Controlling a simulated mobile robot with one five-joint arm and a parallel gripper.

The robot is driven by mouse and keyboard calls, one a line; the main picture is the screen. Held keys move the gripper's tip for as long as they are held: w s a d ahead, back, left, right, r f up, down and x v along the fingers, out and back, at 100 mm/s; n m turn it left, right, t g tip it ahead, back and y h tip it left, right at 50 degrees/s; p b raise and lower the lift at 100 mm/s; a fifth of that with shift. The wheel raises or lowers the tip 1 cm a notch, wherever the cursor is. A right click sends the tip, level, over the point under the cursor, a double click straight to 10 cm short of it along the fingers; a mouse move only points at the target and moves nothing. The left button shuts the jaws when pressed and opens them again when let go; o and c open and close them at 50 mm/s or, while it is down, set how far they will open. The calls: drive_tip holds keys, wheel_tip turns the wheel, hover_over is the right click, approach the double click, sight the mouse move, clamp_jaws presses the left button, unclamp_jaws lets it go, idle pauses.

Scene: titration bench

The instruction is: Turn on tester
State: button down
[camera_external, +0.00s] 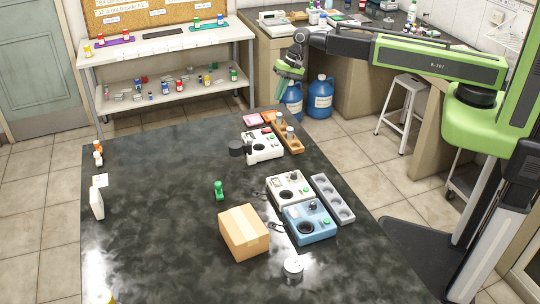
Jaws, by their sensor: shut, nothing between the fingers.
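Three boxy bench devices with dials and round wells stand on the dark table in the external view. A blue one (309,234) is nearest the camera, a white one (276,196) is just behind it, and another white one (262,157) is farther back. I cannot tell which is the tester; labels and switch states are too small to read. Small green spots show on the devices. My gripper (279,97) is shut and empty, pointing down in the air at the far end of the table, apart from all the devices.
A cardboard box (244,232) sits left of the blue device, with a green object (219,190) behind it. A grey tray with wells (332,199) stands on the right. A brown rack (287,138) holds bottles at the back. The table's left half is mostly clear.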

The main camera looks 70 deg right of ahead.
sight(264, 129)
drive_tip(key=b+x, duration=1.3)
drive_tip(key=x, duration=0.1)
drive_tip(key=shift+f, duration=0.1)
